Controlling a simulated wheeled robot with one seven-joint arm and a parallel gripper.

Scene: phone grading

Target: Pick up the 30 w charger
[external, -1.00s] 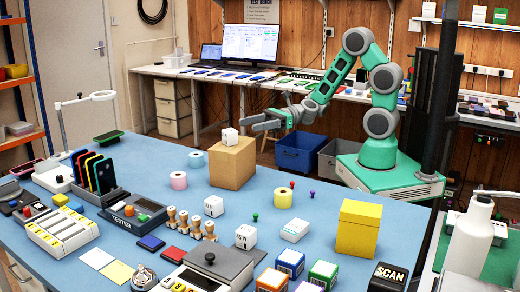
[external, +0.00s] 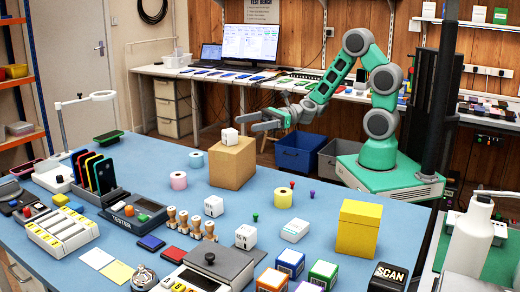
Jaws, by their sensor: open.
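One cube (external: 229,137) sits on top of a cardboard box (external: 228,168). A third cube (external: 246,237) stands nearer the front. The print is too small to tell surely which one reads 30 W. My gripper (external: 246,122) is open and empty, at the far side of the table. In the picture it appears just above and right of the cube on the box, apart from it.
A yellow box (external: 357,229) stands at the right of the blue table (external: 150,208). Yellow, pink and blue tape rolls, small pegs and a white box (external: 295,229) lie around the middle. A tester (external: 133,214), phone rack and stamps crowd the left.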

